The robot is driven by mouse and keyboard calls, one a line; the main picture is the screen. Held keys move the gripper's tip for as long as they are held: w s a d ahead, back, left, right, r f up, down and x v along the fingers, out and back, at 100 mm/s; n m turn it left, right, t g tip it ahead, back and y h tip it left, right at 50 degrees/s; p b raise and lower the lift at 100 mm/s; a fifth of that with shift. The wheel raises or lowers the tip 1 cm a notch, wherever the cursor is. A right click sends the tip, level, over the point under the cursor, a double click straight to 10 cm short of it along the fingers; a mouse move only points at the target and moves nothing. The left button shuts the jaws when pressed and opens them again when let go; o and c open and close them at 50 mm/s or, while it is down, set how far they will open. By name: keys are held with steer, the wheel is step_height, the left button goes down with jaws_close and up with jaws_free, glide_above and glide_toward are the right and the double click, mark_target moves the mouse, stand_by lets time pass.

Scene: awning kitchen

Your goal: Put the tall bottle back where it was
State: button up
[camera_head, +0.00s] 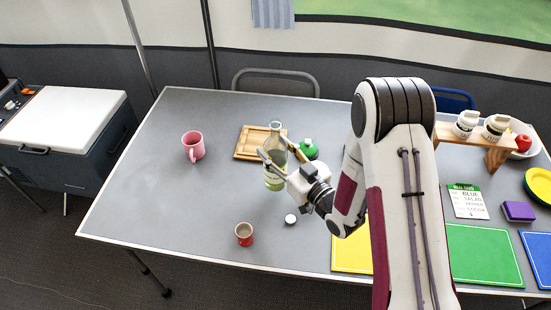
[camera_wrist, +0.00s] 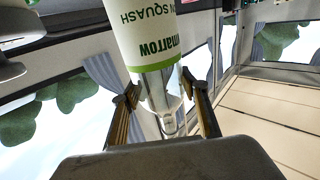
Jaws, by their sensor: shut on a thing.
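The tall bottle (camera_head: 274,182) is clear glass with a pale label and green band, upright in the head view. It is in front of the wooden board (camera_head: 240,152) and overlaps its right part in the picture. My gripper (camera_head: 275,158) is shut on the bottle from the right. In the wrist view, the bottle (camera_wrist: 150,40) hangs upside down in the picture, its label reading "marrow" and "squash", its clear neck between the two fingers (camera_wrist: 165,108). I cannot tell whether the bottle's base touches the table.
On the grey table (camera_head: 140,200) stand a pink mug (camera_head: 193,146), a small red cup (camera_head: 244,234), a white round lid (camera_head: 290,219) and a green round object (camera_head: 308,149). A wooden rack (camera_head: 452,133) with jars stands right. The left table area is clear.

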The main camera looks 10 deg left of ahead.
mark_target(283, 166)
steer(key=shift+f, duration=2.15)
steer(key=o, duration=1.7)
steer(key=shift+s+d, duration=0.1)
steer(key=shift+v, duration=5.85)
steer(key=shift+r, duration=0.25)
